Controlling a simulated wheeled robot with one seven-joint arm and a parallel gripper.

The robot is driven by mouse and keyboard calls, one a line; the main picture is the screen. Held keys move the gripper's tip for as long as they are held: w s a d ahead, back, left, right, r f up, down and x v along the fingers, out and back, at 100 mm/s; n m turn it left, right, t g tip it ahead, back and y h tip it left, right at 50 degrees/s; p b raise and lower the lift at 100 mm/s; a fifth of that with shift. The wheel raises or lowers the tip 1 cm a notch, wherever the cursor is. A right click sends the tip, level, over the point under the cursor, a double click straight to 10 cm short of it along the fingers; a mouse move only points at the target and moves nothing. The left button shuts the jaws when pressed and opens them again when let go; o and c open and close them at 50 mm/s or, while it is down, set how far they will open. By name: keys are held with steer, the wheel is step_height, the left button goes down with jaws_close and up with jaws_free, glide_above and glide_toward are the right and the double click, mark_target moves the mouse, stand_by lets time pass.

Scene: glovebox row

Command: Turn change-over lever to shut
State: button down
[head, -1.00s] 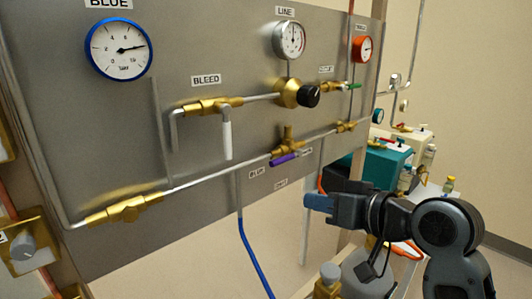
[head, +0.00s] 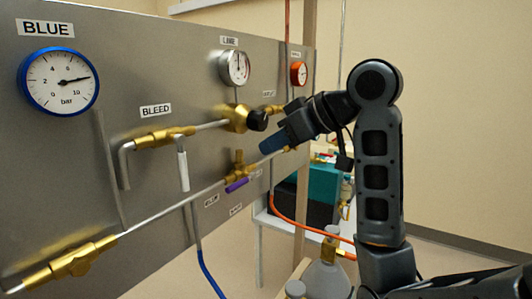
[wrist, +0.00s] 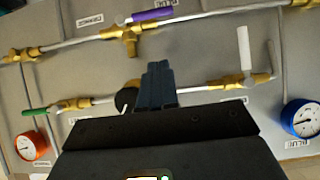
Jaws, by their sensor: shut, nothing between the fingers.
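The change-over lever (head: 237,185) is a purple handle on a brass valve (head: 239,165) on the grey panel. It lies roughly along the pipe, with small labels around it. In the wrist view, the purple lever (wrist: 152,14) is at the top and extends from its valve toward the blue gauge's side. My gripper (head: 268,146) is shut and empty, in front of the panel, up and right of the lever in the head view. In the wrist view, my gripper's fingertips (wrist: 155,68) are apart from the lever. The small labels are too blurred to read surely.
A white bleed lever (head: 183,170) hangs left of the purple one. A black regulator knob (head: 258,120) is close to my gripper. A green lever (wrist: 35,112) and the blue gauge (wrist: 300,118) flank the wrist view.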

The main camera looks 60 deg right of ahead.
mark_target(241, 183)
steer(key=shift+w+a+f+p, duration=0.1)
steer(key=shift+w+f+p, duration=0.2)
steer(key=shift+w+f, duration=1.7)
steer(key=shift+w+f+p, duration=0.25)
steer(key=shift+w+f, duration=1.4)
steer(key=shift+f, duration=0.5)
steer(key=shift+w+f, duration=0.1)
steer(key=shift+f, duration=0.05)
